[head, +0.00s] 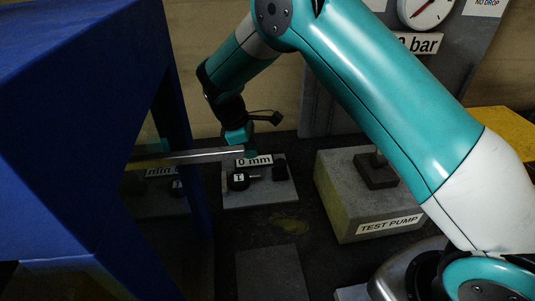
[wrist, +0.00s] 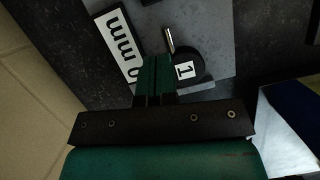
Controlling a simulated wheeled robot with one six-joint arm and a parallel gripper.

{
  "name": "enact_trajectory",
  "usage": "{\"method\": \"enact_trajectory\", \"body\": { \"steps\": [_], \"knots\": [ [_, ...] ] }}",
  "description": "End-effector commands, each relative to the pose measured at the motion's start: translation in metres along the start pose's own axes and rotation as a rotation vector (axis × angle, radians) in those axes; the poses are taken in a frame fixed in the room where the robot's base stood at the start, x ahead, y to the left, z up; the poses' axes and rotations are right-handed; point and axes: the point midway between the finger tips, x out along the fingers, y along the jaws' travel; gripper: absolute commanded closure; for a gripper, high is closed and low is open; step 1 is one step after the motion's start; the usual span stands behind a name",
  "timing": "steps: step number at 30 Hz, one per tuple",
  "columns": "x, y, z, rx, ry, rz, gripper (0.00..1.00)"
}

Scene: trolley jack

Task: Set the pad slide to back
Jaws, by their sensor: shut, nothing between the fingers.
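My gripper (head: 249,148) is shut and empty, pointing down over a grey plate (head: 262,197). The plate carries a "0 mm" label (head: 254,161) and a black knob marked "1" (head: 238,181) with a short metal pin. In the wrist view, my fingertips (wrist: 154,62) lie together between the "0 mm" label (wrist: 121,45) and the knob marked "1" (wrist: 187,71). I cannot tell whether they touch anything. No part is labelled as the pad slide, so I cannot tell which part it is or its setting.
A blue frame (head: 85,120) stands close on the left and partly hides a second labelled plate (head: 160,200). A metal bar (head: 185,157) runs beside my gripper. The "TEST PUMP" block (head: 340,205) stands to the right. A gauge (head: 428,10) is at the back.

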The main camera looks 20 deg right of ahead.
Motion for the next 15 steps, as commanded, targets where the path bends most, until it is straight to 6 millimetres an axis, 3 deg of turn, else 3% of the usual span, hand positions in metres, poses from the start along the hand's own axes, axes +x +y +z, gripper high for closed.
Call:
{"method": "enact_trajectory", "body": {
  "steps": [3,9,15],
  "knots": [
    [0.02,0.0,0.004,0.0,-0.002,-0.003,1.0],
    [0.031,0.0,0.029,0.0,0.0,-0.002,1.0],
    [0.036,0.0,0.036,-0.001,0.001,0.0,1.0]
  ]
}}
